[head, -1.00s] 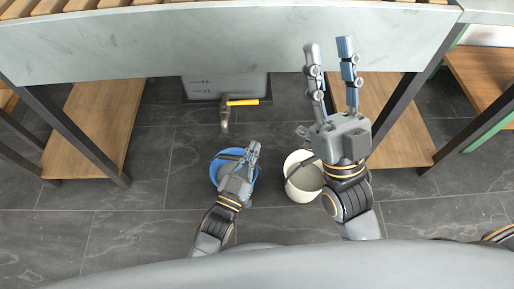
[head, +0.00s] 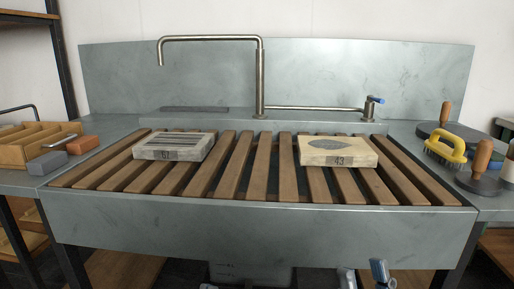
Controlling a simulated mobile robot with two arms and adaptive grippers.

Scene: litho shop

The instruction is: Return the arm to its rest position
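Only the fingertips of my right gripper (head: 364,276) show, at the bottom edge of the head view right of centre. The two fingers stand apart with nothing between them, in front of the sink's front panel (head: 260,228). The rest of that gripper and its arm are below the picture. My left gripper is not in view.
Wooden slats (head: 262,165) span the sink and carry two stone slabs, numbered 07 (head: 175,146) and 43 (head: 338,152). A tap (head: 260,80) rises behind. A yellow-handled brush (head: 446,148) stands right; a wooden box (head: 35,145) stands left.

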